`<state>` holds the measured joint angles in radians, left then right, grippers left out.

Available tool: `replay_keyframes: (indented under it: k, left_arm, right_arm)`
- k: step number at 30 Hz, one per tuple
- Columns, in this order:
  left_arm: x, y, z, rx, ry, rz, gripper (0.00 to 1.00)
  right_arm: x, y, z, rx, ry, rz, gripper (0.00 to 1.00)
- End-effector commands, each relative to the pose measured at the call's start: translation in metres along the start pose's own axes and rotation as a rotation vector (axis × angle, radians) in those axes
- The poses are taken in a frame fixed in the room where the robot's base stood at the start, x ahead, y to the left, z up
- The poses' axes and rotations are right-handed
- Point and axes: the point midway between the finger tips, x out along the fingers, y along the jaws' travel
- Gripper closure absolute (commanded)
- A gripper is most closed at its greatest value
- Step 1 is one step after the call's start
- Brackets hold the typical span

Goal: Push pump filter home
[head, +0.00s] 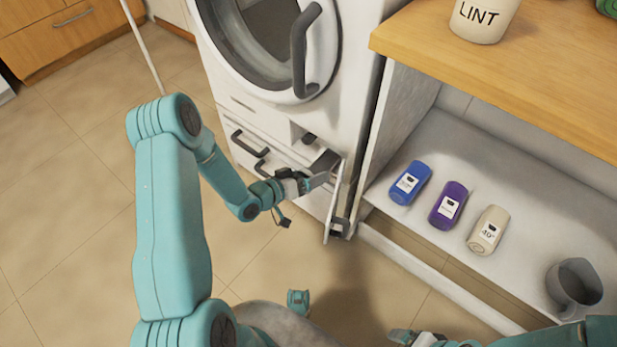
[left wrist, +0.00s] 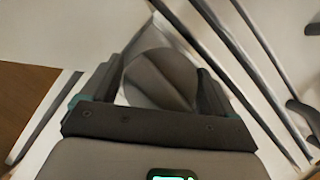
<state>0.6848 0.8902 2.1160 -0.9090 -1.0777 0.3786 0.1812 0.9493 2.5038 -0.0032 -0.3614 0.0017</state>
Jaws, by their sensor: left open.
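The pump filter (left wrist: 160,78) is a round dark grey cap with a raised ridge across its face, seen in the left wrist view. My left gripper (left wrist: 158,88) is open, with one finger on each side of the cap; I cannot tell whether they touch it. In the head view my left gripper (head: 322,180) reaches into the low opening of the white washing machine (head: 225,85), beside the open flap (head: 334,200). The filter is not clear there. My right gripper (head: 402,336) shows only partly at the bottom edge, and its fingers are unclear.
The round door (head: 318,50) with its grey handle is above my left arm. On the right, a shelf (head: 540,245) holds blue (head: 411,183), purple (head: 448,205) and beige (head: 489,231) bottles and a grey mug (head: 574,286). A LINT bin (head: 483,18) stands on the wooden counter (head: 520,75).

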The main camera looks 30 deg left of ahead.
Motion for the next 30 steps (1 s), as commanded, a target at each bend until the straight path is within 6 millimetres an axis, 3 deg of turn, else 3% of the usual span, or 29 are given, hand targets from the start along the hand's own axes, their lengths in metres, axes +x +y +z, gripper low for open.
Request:
replay_keyframes:
  k: [6,12,13,17,24,30]
  left_arm:
    - [0.0,0.0,0.0,0.0,0.0,0.0,0.12]
    - [0.0,0.0,0.0,0.0,0.0,0.0,0.77]
    - [0.0,0.0,0.0,0.0,0.0,0.0,0.8]
    - [0.01,-0.001,-0.002,0.003,0.0,0.002,0.8]
    - [0.062,-0.002,-0.022,0.006,0.001,0.003,0.8]
    - [0.085,-0.001,-0.034,0.002,0.0,0.0,0.8]
  right_arm:
    - [0.0,0.0,0.0,0.0,0.001,0.0,0.12]
    - [0.0,0.0,0.0,0.0,0.001,0.0,0.12]
    - [0.0,0.0,0.0,0.0,0.001,0.0,0.12]
    - [0.003,0.002,-0.001,0.001,0.002,0.0,0.12]
    - [0.017,0.009,-0.004,0.011,0.011,0.001,0.12]
    - [0.021,0.011,-0.006,0.016,0.016,0.002,0.12]
